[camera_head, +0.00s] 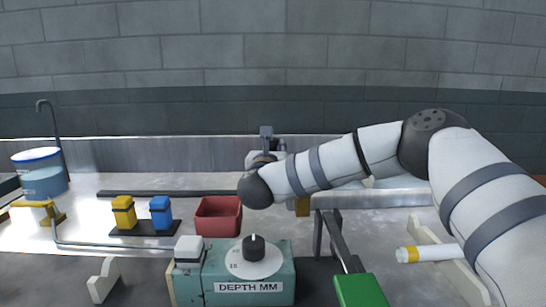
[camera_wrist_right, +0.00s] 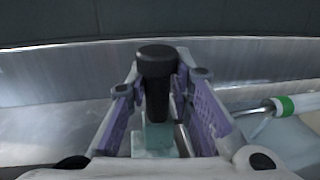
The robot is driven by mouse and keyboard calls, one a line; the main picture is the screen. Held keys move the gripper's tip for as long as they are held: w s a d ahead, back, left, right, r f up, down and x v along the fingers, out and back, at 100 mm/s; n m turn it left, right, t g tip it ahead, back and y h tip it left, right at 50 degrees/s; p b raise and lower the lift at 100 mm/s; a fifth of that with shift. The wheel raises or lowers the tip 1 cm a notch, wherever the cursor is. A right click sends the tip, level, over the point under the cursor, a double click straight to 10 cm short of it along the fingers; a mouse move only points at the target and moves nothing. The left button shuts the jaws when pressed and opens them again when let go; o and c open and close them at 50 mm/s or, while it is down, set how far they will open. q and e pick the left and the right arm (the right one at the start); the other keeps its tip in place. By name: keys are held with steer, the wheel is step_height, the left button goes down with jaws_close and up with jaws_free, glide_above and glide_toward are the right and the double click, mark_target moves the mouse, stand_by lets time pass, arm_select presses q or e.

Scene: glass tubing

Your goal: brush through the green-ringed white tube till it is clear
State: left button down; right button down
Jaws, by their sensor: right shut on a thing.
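The white tube with a green ring (camera_wrist_right: 285,105) shows at the right edge of the right wrist view, only in part. A thin metal rod (camera_wrist_right: 250,111) meets its near end; I cannot tell how far it goes in. My right gripper (camera_wrist_right: 160,88), with purple finger pads, is shut on a black round-topped handle (camera_wrist_right: 156,62) with a teal block below it. The tube is to the right of the gripper. In the head view my right arm reaches across to the back of the bench, and its wrist hides most of the gripper. My left gripper is not in view.
A teal box with a dial marked DEPTH MM (camera_head: 243,287) stands in front. A red tray (camera_head: 218,216), yellow (camera_head: 123,213) and blue (camera_head: 160,213) blocks, and a blue-white container (camera_head: 42,180) are left. A yellow-ringed white tube (camera_head: 434,253) lies right, near a green block (camera_head: 360,291).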

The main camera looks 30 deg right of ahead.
steer(key=shift+a, duration=0.15)
steer(key=c, duration=1.5)
jaws_free()
steer(key=shift+w, duration=0.1)
step_height(320, 180, up, 10)
steer(key=shift+f, duration=0.1)
